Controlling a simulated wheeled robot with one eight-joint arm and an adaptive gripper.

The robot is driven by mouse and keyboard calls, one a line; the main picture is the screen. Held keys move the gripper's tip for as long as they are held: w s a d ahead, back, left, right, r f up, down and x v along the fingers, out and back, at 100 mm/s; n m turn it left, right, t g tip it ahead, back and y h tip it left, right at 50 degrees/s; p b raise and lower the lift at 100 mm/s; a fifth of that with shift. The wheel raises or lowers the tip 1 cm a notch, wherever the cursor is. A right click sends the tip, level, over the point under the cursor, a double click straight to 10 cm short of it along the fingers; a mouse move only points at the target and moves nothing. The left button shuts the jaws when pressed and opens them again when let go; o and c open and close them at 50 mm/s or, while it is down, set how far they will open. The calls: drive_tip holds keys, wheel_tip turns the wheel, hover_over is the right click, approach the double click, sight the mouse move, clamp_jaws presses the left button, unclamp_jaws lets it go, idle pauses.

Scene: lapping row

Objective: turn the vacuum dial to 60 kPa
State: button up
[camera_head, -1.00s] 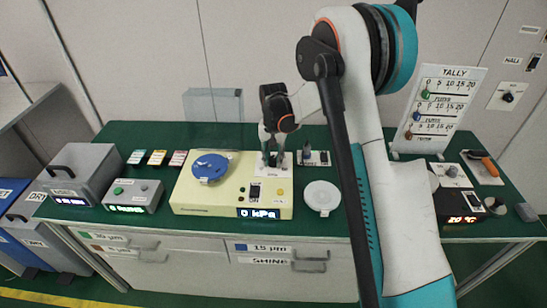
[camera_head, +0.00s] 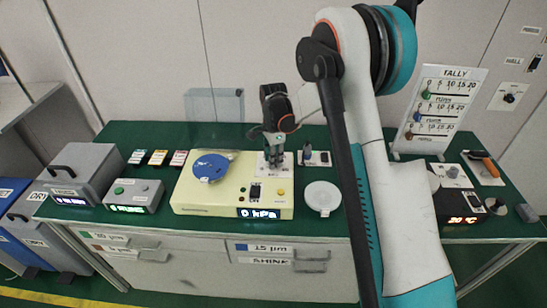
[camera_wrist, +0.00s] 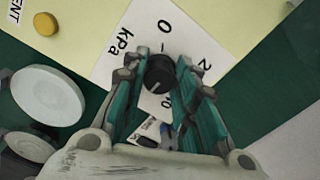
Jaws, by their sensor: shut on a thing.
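The vacuum dial is a small black knob (camera_wrist: 159,72) on a white scale plate (camera_wrist: 183,40) marked kPa, on top of the cream machine (camera_head: 231,190). In the wrist view, 0 shows above the knob and other scale figures are partly hidden. My gripper (camera_wrist: 160,78) has its teal-padded fingers on either side of the knob, shut on it. In the head view my gripper (camera_head: 273,165) comes down over the plate and hides the knob. The machine's display (camera_head: 260,213) reads 0 kPa. A pale line on the knob is small.
A blue disc (camera_head: 210,167) lies on the machine's left part. A black switch (camera_head: 255,191) and yellow button (camera_head: 280,193) are in front of the dial. A white round lid (camera_head: 322,197) lies to the right.

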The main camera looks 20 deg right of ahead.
drive_tip(key=m, duration=0.5)
drive_tip(key=shift+w, duration=0.15)
drive_tip(key=shift+m, duration=0.4)
drive_tip(key=o, duration=1)
drive_tip(key=shift+o, duration=0.2)
wheel_tip(320, 180, up, 12)
